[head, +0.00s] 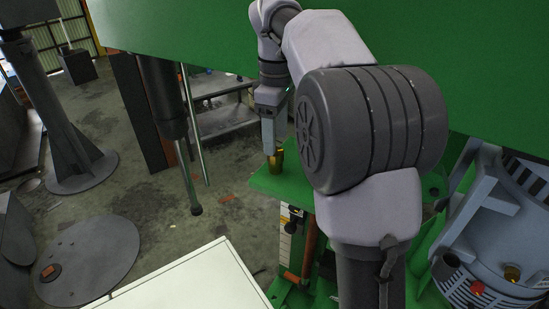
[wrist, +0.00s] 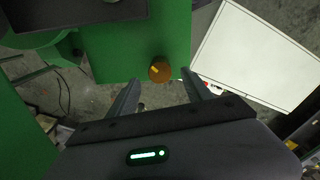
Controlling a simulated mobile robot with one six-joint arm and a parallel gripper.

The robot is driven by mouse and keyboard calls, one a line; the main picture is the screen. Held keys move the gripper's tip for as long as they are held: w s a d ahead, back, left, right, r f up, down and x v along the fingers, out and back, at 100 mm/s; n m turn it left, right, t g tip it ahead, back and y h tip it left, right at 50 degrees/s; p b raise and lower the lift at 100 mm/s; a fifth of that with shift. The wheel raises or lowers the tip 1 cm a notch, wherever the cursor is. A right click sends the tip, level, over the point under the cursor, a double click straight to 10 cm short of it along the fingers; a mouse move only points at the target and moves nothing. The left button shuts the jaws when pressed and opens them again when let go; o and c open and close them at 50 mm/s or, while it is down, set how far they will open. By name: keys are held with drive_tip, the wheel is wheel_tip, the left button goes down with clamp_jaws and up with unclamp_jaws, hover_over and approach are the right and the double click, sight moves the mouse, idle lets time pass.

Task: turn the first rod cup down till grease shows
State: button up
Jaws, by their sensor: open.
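A brass-coloured cup (head: 275,160) stands on a green plate (head: 262,181) under my gripper in the head view. In the wrist view the cup (wrist: 160,69) is seen from above as a round orange-brown cap with a bright yellow mark, near the edge of the green plate (wrist: 118,62). My gripper (head: 269,143) points down at it. In the wrist view my gripper (wrist: 160,80) is open, its fingers apart on either side of the cup's line. I cannot tell whether the fingertips reach the cup's height. No grease can be made out.
A large green beam (head: 200,35) spans the top of the head view. A dark cylinder with a rod (head: 166,105) hangs left of the plate. A white-topped cabinet (head: 190,282) stands in front, and a grey motor-like unit (head: 500,225) is at the right.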

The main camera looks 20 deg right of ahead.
sight(276, 155)
drive_tip(key=shift+f+b, duration=0.3)
drive_tip(key=shift+f, duration=1.65)
clamp_jaws()
drive_tip(key=shift+m, duration=0.3)
